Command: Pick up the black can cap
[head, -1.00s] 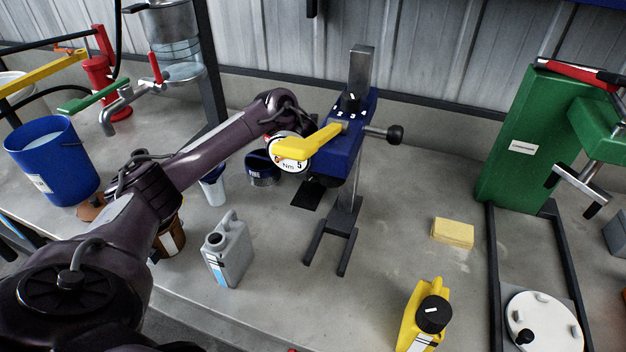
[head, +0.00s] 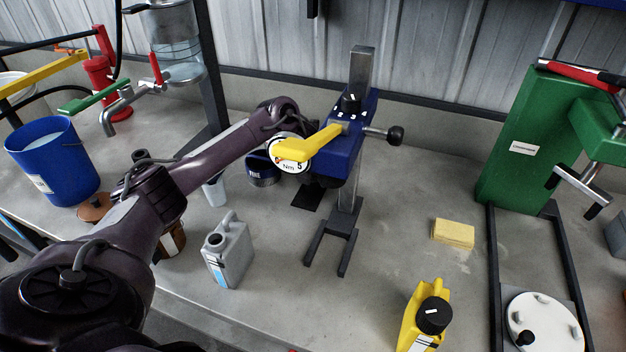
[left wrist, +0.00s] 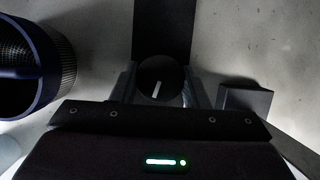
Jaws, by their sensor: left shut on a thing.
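A black round cap (left wrist: 158,82) with a white line on top sits between the fingers of my left gripper (left wrist: 160,88) in the left wrist view. The gripper is shut on it, with a finger on each side. A black mat (left wrist: 162,28) shows beyond it; I cannot tell whether the cap touches anything below. My right gripper is not in view.
A dark blue tub (left wrist: 30,60) stands close on the left of the gripper. The blue disperser head (head: 343,160) and its post (head: 361,75) are close to the arm. A yellow sponge (head: 453,233) lies at right. The bench between column and sponge is clear.

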